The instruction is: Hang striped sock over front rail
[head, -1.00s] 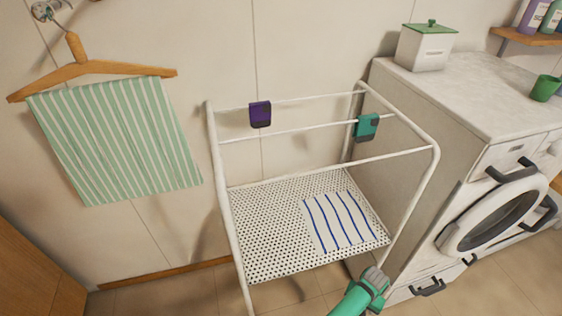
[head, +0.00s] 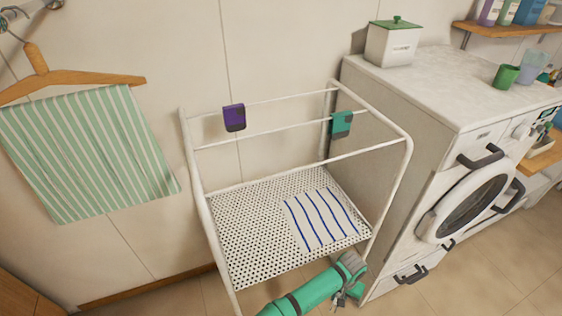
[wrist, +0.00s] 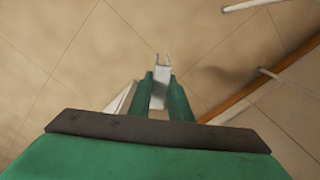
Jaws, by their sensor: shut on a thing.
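A white cloth with blue stripes (head: 320,218) lies flat on the perforated shelf of the white rack; I cannot tell whether it is the striped sock. The rack's front rail (head: 370,149) is bare. A purple sock-like piece (head: 234,118) and a teal one (head: 341,123) hang over rails farther back. My gripper (head: 352,283) is low in front of the rack's right front corner, below the front rail. The wrist view shows its green fingers shut on a small pale thing (wrist: 161,88). Stripes on that thing cannot be made out.
The rack's perforated shelf (head: 233,238) is clear on its left. A washing machine (head: 468,200) stands right of the rack, with a white box (head: 392,45) and a green cup (head: 506,76) on top. A green striped towel (head: 88,150) hangs from a wooden hanger at left.

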